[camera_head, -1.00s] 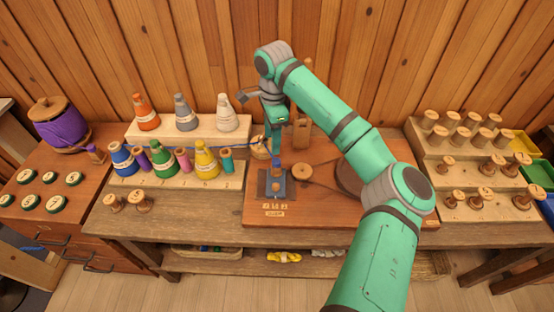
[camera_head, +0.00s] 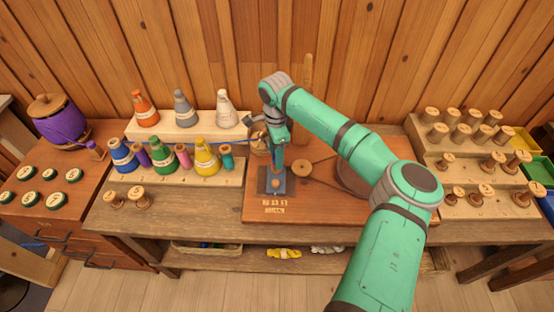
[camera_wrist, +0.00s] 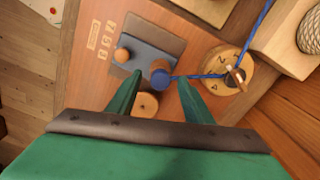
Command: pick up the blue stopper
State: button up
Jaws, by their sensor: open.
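The blue stopper (camera_wrist: 160,74) shows in the wrist view as a short blue cylinder at the edge of a dark grey plate (camera_wrist: 150,38). A round wooden knob (camera_wrist: 122,55) sits on the same plate. My gripper (camera_wrist: 160,78) is open, with one green fingertip on each side of the stopper in that view. I cannot tell whether the fingers touch it or are still above it. In the head view my gripper (camera_head: 279,162) is over the back of the plate (camera_head: 264,186) and hides most of the stopper.
A blue thread runs by the stopper to a wooden disc (camera_wrist: 228,82). A wooden wheel (camera_wrist: 146,104) lies close to the fingers. To the left in the head view stand coloured cones, including a yellow one (camera_head: 206,160); stepped racks of wooden spools (camera_head: 480,168) are on the right.

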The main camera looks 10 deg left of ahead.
jog(key=shift+f, duration=0.35)
jog(key=shift+a, duration=0.15)
jog(key=c, duration=1.1)
jog(key=shift+r, duration=0.1)
